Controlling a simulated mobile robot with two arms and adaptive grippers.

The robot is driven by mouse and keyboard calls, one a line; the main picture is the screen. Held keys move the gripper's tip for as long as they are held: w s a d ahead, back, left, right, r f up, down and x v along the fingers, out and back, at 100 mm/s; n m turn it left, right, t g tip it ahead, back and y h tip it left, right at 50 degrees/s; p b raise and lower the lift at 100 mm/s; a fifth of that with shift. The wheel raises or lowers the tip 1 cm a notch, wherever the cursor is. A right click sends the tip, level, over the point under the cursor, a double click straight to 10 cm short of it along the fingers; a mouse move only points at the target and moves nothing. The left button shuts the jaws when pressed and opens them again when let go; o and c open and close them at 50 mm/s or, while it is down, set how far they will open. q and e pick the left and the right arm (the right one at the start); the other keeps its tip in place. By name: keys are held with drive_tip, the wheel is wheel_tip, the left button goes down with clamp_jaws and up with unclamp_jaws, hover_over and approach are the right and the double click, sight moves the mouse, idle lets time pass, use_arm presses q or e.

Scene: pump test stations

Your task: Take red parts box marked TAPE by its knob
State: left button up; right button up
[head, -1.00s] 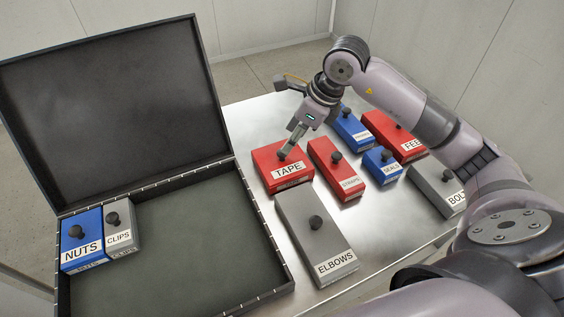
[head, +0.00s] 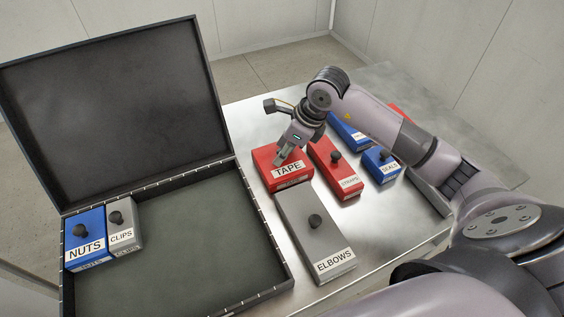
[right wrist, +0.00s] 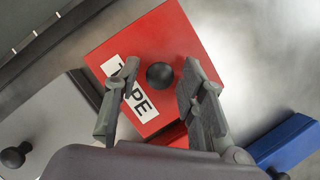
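The red parts box marked TAPE (head: 270,158) stands on the metal table, just right of the open case. In the right wrist view the red box (right wrist: 187,38) shows its black knob (right wrist: 159,75) and part of its white label. My right gripper (head: 280,160) is low over this box. In the right wrist view its two fingers (right wrist: 157,88) are apart, one on each side of the knob, with gaps, not closed on it. In the head view the gripper hides the knob. My left gripper is not in view.
The open black case (head: 190,235) holds the blue NUTS box (head: 84,236) and grey CLIPS box (head: 124,222); its right part is empty. The grey ELBOWS box (head: 305,245), red STRAPS box (head: 335,165) and blue SEALS box (head: 381,165) stand close by on the table (head: 375,225).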

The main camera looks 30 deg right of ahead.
clamp_jaws()
idle(0.6)
